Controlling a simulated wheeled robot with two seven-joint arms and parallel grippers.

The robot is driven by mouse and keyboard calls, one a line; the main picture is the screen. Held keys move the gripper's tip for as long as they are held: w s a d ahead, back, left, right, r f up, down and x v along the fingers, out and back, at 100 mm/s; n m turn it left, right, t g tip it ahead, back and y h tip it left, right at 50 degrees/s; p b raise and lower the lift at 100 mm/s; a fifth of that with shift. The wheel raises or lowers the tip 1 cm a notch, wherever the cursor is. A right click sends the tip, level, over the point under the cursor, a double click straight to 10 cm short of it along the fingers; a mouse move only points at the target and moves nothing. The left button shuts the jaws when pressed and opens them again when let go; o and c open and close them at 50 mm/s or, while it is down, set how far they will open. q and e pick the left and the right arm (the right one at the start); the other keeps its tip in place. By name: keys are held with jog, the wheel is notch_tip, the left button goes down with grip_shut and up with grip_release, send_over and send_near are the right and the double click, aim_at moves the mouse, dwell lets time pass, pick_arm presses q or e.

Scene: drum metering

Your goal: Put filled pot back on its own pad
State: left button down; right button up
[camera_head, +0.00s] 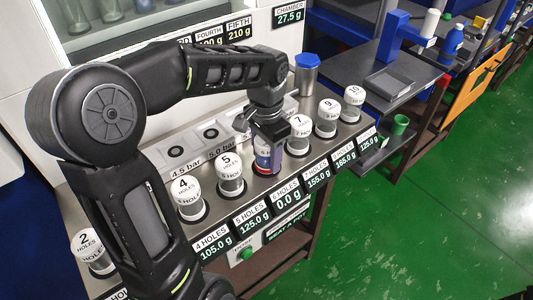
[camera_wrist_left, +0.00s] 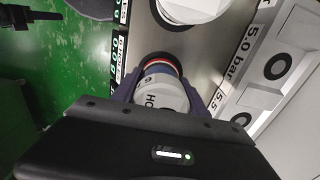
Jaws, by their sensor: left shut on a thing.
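My left gripper (camera_head: 268,138) is shut on a white-capped pot (camera_wrist_left: 165,92), fingers on either side of it. The cap label shows "HO" and part of a 6. In the head view the pot is mostly hidden by the fingers, just over the pad spot behind the 6 holes display (camera_head: 287,198), which reads 0.0 g. I cannot tell whether the pot touches the pad. My right gripper is not in view.
Pots 5 (camera_head: 229,172) and 7 (camera_head: 299,132) stand close on both sides in the row. Pots 4 (camera_head: 187,198), 9 (camera_head: 327,117) and 10 (camera_head: 352,102) stand further along. A blue-capped canister (camera_head: 307,74) stands behind. Pot 2 (camera_head: 92,250) is at the lower left.

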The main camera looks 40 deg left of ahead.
pick_arm(q)
jog(key=shift+f, duration=0.15)
jog(key=c, duration=0.6)
grip_release()
jog(key=shift+r, duration=0.3)
notch_tip(320, 180, up, 9)
jog(key=shift+r+p, duration=1.25)
jog(key=shift+r, duration=0.2)
